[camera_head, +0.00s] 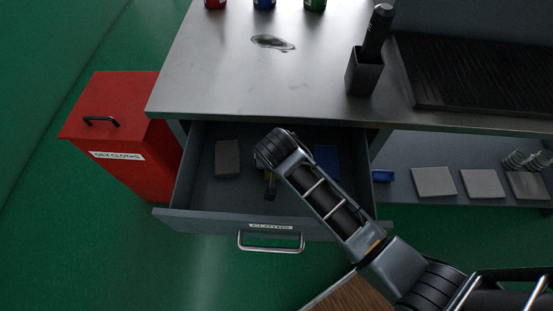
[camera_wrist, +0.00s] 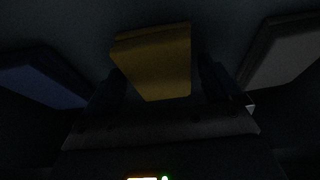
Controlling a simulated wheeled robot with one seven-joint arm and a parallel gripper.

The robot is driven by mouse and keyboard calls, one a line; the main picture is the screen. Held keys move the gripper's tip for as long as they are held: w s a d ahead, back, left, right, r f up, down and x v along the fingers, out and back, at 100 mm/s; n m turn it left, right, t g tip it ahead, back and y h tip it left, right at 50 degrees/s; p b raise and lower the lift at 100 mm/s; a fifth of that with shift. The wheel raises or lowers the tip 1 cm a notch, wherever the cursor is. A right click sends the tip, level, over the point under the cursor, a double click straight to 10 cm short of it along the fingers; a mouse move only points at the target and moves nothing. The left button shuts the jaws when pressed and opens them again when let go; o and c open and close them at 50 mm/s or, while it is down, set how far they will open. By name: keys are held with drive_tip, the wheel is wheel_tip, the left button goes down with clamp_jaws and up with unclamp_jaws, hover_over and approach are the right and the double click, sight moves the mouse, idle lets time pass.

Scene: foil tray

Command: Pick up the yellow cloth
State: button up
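The yellow cloth (camera_wrist: 158,62) is a folded block in the middle of the dark wrist view. My gripper (camera_wrist: 160,85) has one finger on each side of it; the fingers look spread, with the cloth between them and no clear grip. In the head view my gripper (camera_head: 269,185) reaches down into the open drawer (camera_head: 185,218), and my arm hides most of the yellow cloth.
In the drawer, a grey cloth (camera_head: 228,158) lies left of my arm and a blue cloth (camera_head: 327,160) right of it. A red bin (camera_head: 150,135) stands left of the drawer. The metal worktop (camera_head: 220,85) overhangs the drawer's back.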

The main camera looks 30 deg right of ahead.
drive_tip(key=c, duration=0.9)
wheel_tip(320, 180, up, 10)
drive_tip(key=o, duration=0.5)
drive_tip(key=c, duration=0.4)
